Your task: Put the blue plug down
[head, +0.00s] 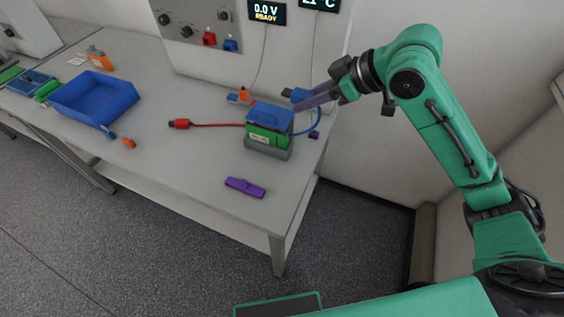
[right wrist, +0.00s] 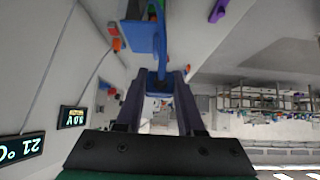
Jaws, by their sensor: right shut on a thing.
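The blue plug (head: 298,95) is at the fingertips of my right gripper (head: 306,100), above the back right part of the table. The gripper is shut on it. A blue cable (head: 318,122) curves from the plug down to the green battery block (head: 268,136) with a blue top, which sits in a grey holder. In the right wrist view, blue shows between the purple fingers (right wrist: 160,80), and they partly hide the plug. The red plug (head: 180,124) lies on the table, left of the battery, on a red cable. My left gripper is not in view.
A purple piece (head: 245,187) lies near the table's front edge. A small orange-and-blue item (head: 241,97) stands behind the battery. The cycler panel (head: 205,22) has red and blue sockets. A blue tray (head: 92,103) is at the left.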

